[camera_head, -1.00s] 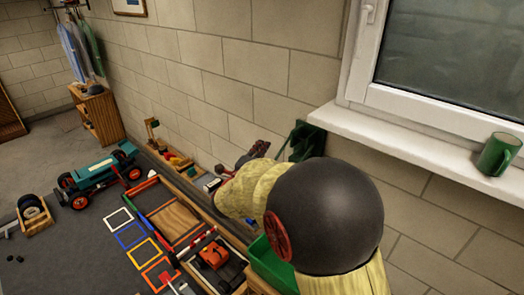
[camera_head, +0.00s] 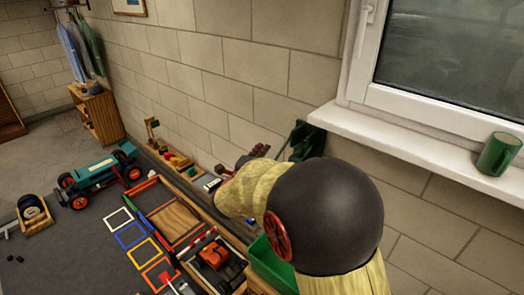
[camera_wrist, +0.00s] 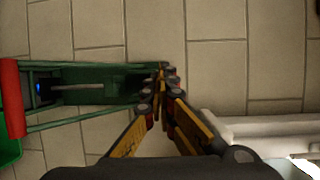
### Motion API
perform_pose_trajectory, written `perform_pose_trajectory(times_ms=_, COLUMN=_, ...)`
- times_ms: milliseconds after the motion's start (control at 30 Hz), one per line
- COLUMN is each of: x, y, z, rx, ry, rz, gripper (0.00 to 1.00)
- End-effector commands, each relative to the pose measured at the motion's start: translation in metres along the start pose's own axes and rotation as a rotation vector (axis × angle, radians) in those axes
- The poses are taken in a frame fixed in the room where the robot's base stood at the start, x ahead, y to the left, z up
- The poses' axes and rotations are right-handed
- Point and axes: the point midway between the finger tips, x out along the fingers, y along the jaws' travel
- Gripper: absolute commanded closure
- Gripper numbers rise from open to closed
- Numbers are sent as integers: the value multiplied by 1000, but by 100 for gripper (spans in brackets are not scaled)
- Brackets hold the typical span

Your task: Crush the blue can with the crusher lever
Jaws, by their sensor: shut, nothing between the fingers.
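The green can crusher (camera_wrist: 100,75) is on the block wall in the wrist view, with its red lever grip (camera_wrist: 12,98) at the left edge. A small bit of blue, likely the blue can (camera_wrist: 42,88), shows inside the crusher near the grip; most of it is hidden. My gripper (camera_wrist: 161,75) is shut and empty. Its fingertips are at the crusher's right end, away from the red grip; I cannot tell whether they touch it. In the head view, part of the green crusher (camera_head: 303,138) shows behind my arm, and my gripper (camera_head: 258,152) is partly hidden.
A green bin (camera_head: 268,265) stands below my arm. A teal race car (camera_head: 98,176) and several coloured frames on the track (camera_head: 130,236) lie at the left.

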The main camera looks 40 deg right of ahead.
Motion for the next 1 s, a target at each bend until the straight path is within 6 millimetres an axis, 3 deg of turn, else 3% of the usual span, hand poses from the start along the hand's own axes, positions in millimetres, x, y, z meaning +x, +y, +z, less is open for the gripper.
perform_pose_trajectory(times_ms=667, x=0, y=0, z=0, rx=0, ry=0, rz=0, gripper=65)
perform_pose_trajectory(times_ms=1000, x=-2, y=0, z=0, rx=0, ry=-1, rz=0, gripper=64)
